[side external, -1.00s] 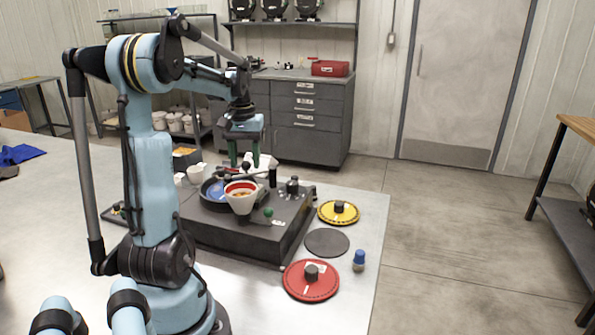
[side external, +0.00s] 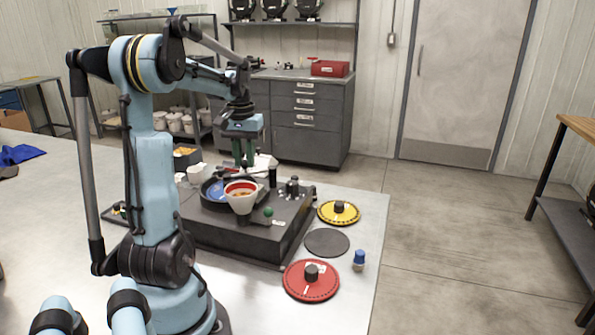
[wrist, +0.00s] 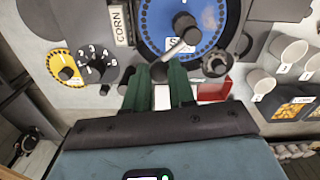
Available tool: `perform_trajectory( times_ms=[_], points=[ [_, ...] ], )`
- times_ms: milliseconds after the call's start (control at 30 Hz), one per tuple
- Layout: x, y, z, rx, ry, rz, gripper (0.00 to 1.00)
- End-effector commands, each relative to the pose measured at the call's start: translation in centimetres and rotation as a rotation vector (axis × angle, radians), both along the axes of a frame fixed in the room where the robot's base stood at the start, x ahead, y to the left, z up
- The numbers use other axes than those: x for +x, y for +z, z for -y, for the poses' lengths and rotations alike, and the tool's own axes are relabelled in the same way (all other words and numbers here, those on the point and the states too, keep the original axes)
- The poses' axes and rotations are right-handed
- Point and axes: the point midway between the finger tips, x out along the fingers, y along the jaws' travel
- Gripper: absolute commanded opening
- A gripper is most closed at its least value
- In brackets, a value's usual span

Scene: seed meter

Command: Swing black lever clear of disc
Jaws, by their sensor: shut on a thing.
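In the wrist view the fingers (wrist: 162,73) flank the outer end of the lever (wrist: 178,50), whose shaft looks pale grey there and reaches over the disc's edge. The gripper is shut on the lever; the gripped end is mostly hidden between the fingers.
A black post (side external: 272,176) rises to the right of my fingers. Yellow (side external: 338,212) and red discs (side external: 311,281) lie on the table. White cups (wrist: 288,50) stand beside the meter.

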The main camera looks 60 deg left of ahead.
Motion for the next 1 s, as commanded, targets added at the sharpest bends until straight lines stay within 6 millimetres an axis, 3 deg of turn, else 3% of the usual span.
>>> perform_trajectory(
  times_ms=[600,1000],
  points=[
    [1.2,0.0,-3.7,-0.002,-0.529,-0.001,0.00],
    [2.5,0.0,-5.2,-0.001,-0.800,-0.001,0.00]
  ],
)
